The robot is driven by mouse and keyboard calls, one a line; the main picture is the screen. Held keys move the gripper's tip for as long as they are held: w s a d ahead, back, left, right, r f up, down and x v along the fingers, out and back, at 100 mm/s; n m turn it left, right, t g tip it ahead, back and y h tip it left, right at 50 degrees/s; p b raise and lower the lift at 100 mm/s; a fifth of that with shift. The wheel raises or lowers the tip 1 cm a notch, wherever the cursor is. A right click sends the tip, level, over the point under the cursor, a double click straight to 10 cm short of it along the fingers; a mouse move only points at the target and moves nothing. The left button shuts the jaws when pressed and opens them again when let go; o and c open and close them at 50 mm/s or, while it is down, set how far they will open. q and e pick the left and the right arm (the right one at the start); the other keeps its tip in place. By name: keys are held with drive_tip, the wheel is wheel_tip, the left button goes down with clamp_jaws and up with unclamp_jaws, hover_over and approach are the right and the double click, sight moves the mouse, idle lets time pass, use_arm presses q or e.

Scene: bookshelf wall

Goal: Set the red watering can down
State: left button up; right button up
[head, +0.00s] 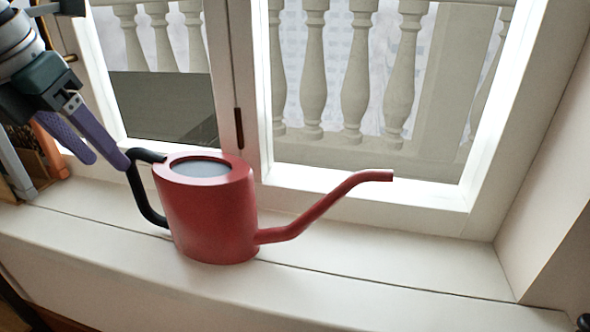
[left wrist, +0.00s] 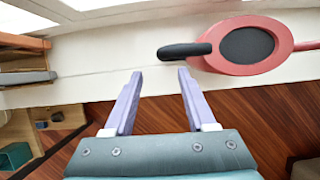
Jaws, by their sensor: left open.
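The red watering can (head: 212,215) stands upright on the white windowsill, its spout pointing right and its black handle (head: 146,192) on the left. In the left wrist view the can (left wrist: 264,66) shows from above, at the upper right, with the black handle (left wrist: 184,50) toward the fingers. My left gripper (head: 108,160) is open, with its purple fingers just left of the handle's top. In the left wrist view the gripper (left wrist: 160,75) has nothing between its fingertips, and the handle lies beyond them. My right gripper is not in view.
The white windowsill (head: 375,262) is clear to the right of the can. A window frame (head: 245,95) stands close behind it. Shelves with books (head: 38,150) are at the left. The wrist view shows a wooden floor (left wrist: 75,120) below the sill.

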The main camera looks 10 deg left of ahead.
sight(131, 184)
use_arm(q)
drive_tip(key=b+x, duration=0.3)
drive_tip(key=x, duration=0.5)
drive_tip(key=shift+w+d+f, duration=0.1)
drive_tip(key=shift+d+f, duration=0.05)
drive_tip(key=shift+d, duration=0.05)
drive_tip(key=shift+w+f+b, duration=0.25)
drive_tip(key=shift+f+b, duration=0.15)
drive_tip(key=shift+f, duration=0.05)
clamp_jaws()
drive_tip(key=shift+r, duration=0.1)
idle(0.6)
